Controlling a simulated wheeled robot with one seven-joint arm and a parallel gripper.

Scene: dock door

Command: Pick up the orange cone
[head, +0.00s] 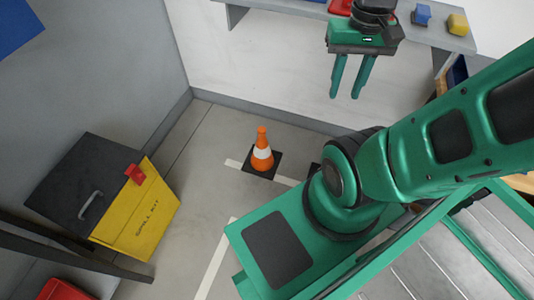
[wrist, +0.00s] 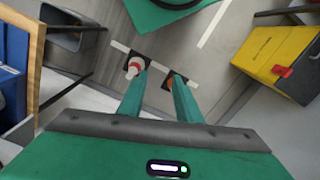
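The orange cone (head: 262,150) stands upright on the floor near the wall corner in the head view. It has a white band and a square black base. In the wrist view my right-hand finger covers most of the orange cone (wrist: 170,84). My gripper (head: 345,95) is open and empty, pointing down, above and to the right of the cone in the head view and apart from it. Its two fingers also show spread in the wrist view (wrist: 161,75).
A red-and-white cone (wrist: 134,68) stands beside the orange one. A yellow spill kit box (head: 137,208) with a black lid stands at left. A shelf (head: 425,33) with small coloured blocks is at the back wall. Bare floor surrounds the orange cone's left side.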

